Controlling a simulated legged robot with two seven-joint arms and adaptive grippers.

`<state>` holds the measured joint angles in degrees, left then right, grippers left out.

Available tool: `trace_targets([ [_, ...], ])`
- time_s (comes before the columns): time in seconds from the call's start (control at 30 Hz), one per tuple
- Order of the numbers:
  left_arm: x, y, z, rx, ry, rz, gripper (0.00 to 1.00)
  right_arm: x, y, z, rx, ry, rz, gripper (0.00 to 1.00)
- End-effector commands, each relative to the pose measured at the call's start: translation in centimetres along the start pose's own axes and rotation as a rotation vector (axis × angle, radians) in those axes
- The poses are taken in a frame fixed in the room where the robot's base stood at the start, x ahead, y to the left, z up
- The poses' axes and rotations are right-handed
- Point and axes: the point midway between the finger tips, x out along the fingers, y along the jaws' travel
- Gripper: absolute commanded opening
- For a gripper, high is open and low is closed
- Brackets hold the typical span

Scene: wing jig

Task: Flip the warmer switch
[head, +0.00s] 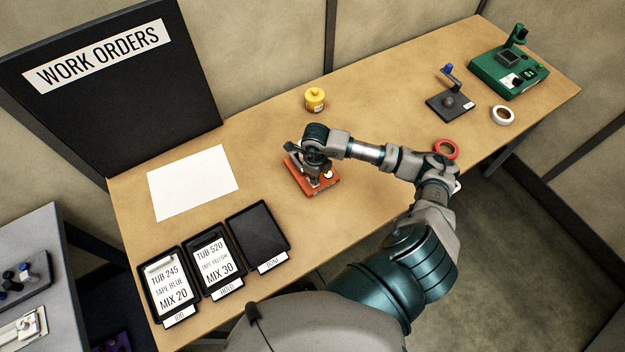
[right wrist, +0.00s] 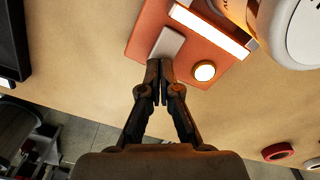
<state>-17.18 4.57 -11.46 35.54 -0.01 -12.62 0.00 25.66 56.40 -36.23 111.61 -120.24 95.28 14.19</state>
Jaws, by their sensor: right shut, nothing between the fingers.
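The warmer is a small orange-red box (head: 325,187) on the bench, partly covered by my right arm in the head view. Its top also shows in the right wrist view (right wrist: 145,38). It carries a pale grey rectangular switch (right wrist: 168,44), a bright white strip (right wrist: 212,30) and a round, glowing pale-yellow light (right wrist: 205,71). My right gripper (right wrist: 160,68) is shut and empty, its tips at the near end of the switch. Whether they touch it I cannot tell. In the head view the right gripper (head: 314,181) is over the box. My left gripper is not in view.
A yellow tub (head: 315,99) stands behind the warmer. Red tape (head: 446,149), white tape (head: 502,115), a dark stand (head: 450,104) and a green device (head: 508,72) are at right. Black trays (head: 287,247) and white paper (head: 193,182) lie at left.

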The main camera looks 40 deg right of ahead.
Motion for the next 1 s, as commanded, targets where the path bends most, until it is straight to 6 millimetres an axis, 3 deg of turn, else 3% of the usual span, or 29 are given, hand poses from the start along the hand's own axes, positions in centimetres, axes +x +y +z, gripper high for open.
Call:
trace_targets([
  [1.0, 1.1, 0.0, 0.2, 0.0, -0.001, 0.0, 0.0, 1.4, 0.0, 0.0, 0.0, 0.001, 0.0, 0.0],
])
